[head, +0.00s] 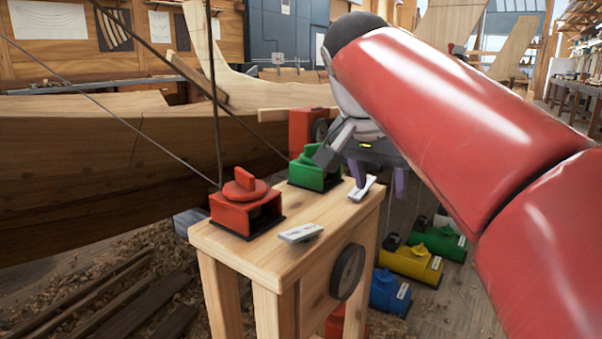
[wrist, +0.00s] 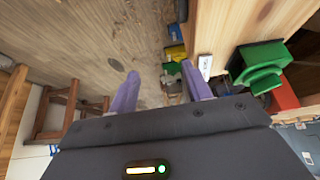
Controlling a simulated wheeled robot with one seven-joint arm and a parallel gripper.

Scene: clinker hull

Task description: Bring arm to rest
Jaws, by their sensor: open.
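My gripper (head: 381,190) hangs at the right edge of a small wooden stand (head: 262,250) in the head view, under my bent red arm. Its two purple fingers are apart, with nothing between them. The open fingers also show in the wrist view (wrist: 161,88), pointing past the stand's edge towards the floor. A green device (head: 315,172) sits on the stand just left of my gripper. It shows at the right of the wrist view (wrist: 258,66). My arm hides part of the scene on the right.
A red device (head: 246,205) and a white label (head: 300,233) are on the stand. A second label (head: 362,190) lies near my fingers. Yellow (head: 410,262) and blue (head: 388,292) devices stand on the floor. A wooden hull (head: 100,165) and slanting cables (head: 160,60) are at left.

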